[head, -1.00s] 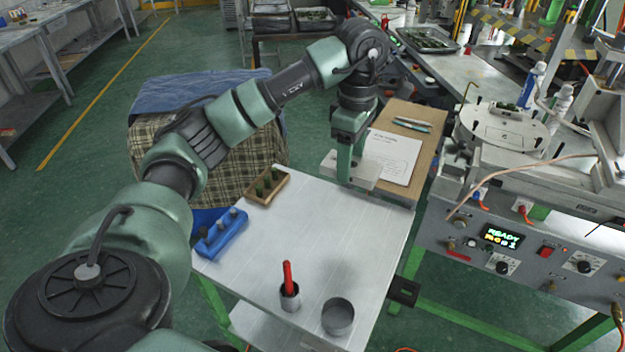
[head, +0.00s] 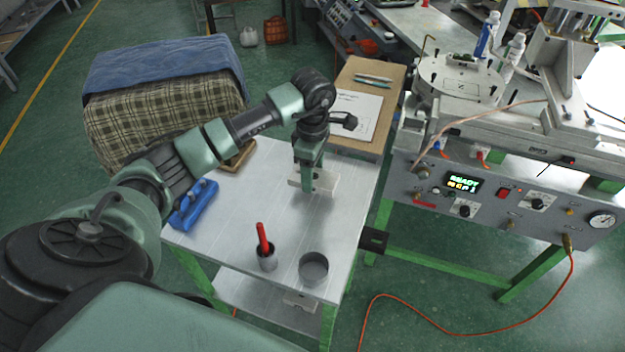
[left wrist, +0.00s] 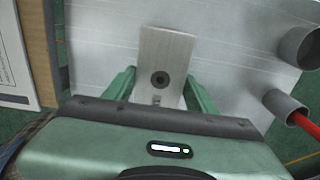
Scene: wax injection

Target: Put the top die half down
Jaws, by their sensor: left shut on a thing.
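The top die half (head: 325,184) is a pale grey metal block, held over the far middle part of the white table (head: 345,222). My left gripper (head: 308,186) points down and is shut on it, with its green fingers on either side. In the left wrist view the die half (left wrist: 165,52) shows a dark round hole, and the fingers of my left gripper (left wrist: 160,80) flank it. It is low, at or close to the tabletop; I cannot tell whether it touches. My right gripper is not in view.
A cup with a red-handled tool (head: 267,258) and an empty grey cup (head: 313,268) stand near the front. A blue rack (head: 194,205) and a wooden tray (head: 238,158) are at left. A board with paper (head: 366,98) adjoins behind. Table right of the die half is clear.

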